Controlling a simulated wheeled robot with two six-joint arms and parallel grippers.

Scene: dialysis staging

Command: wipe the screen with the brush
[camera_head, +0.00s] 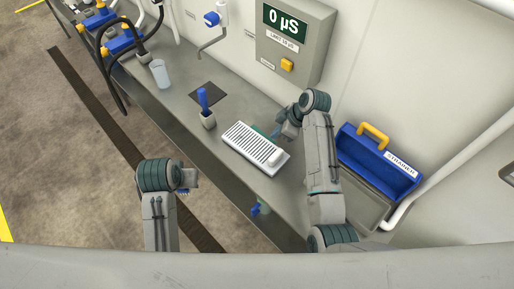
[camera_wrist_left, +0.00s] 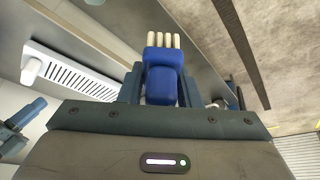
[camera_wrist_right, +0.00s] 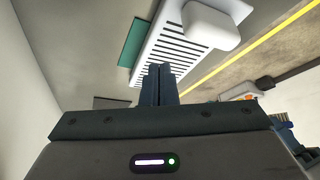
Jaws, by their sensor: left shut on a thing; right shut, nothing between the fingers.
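My left gripper (camera_head: 187,184) is shut on a brush (camera_wrist_left: 162,72), a blue block with a row of cream bristles. My right gripper (camera_head: 277,134) is shut and empty at the screen's far edge. I cannot tell whether it touches the screen.
A cup (camera_head: 208,121) with a blue-handled tool stands left of the screen. A clear beaker (camera_head: 160,73) stands farther back. A blue box (camera_head: 378,165) with a yellow handle is at the right. A wall panel (camera_head: 294,45) reads 0 µS. A teal piece (camera_wrist_right: 133,42) lies beside the screen.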

